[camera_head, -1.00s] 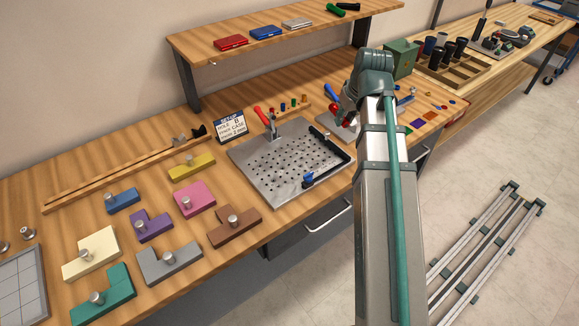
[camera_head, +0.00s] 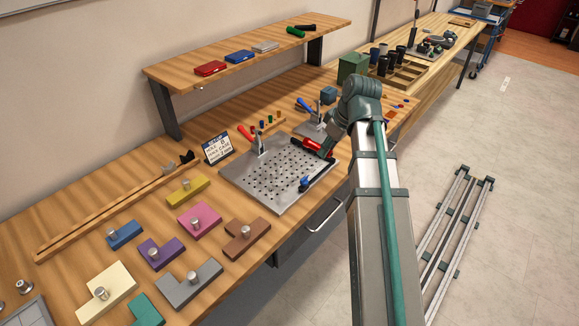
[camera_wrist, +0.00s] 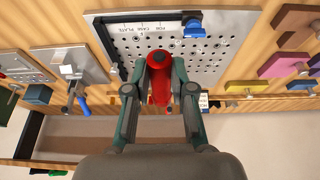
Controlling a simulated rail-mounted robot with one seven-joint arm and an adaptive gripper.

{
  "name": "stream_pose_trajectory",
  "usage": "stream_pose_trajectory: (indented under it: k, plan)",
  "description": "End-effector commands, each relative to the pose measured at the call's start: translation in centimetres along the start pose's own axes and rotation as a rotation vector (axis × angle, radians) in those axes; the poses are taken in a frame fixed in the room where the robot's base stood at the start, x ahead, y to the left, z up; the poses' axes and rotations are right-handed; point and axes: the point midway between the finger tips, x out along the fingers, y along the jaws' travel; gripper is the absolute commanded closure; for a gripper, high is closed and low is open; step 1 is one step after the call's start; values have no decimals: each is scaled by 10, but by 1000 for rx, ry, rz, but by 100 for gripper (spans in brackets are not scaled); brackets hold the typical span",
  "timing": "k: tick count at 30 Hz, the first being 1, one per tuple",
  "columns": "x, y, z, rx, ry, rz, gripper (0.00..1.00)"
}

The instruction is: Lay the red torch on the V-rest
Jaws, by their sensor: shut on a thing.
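The red torch (camera_head: 311,145) is in my gripper (camera_head: 323,148), over the back right part of the perforated metal plate (camera_head: 262,190). In the wrist view the red torch (camera_wrist: 160,72) sits between the two fingers of my gripper (camera_wrist: 160,92), its round end towards the plate. I cannot tell whether it touches the plate. A small black notched piece (camera_head: 187,157), which may be the V-rest, stands at the far end of a wooden rail, left of the plate; its shape is too small to be sure.
A red-handled clamp (camera_head: 247,135) and a sign card (camera_head: 217,148) stand behind the plate. A blue-handled clamp (camera_head: 306,108) is near my arm. Several knobbed coloured blocks, such as the pink one (camera_head: 200,220), cover the front bench. A shelf (camera_head: 190,78) overhangs the back.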

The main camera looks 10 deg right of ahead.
Motion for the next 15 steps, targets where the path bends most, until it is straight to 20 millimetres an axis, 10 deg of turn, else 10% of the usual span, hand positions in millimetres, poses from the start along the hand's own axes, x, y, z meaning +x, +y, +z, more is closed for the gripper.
stream_pose_trajectory:
  k: [15]
  plan:
    - [91, -19, -66, 2, -2, -1, 100]
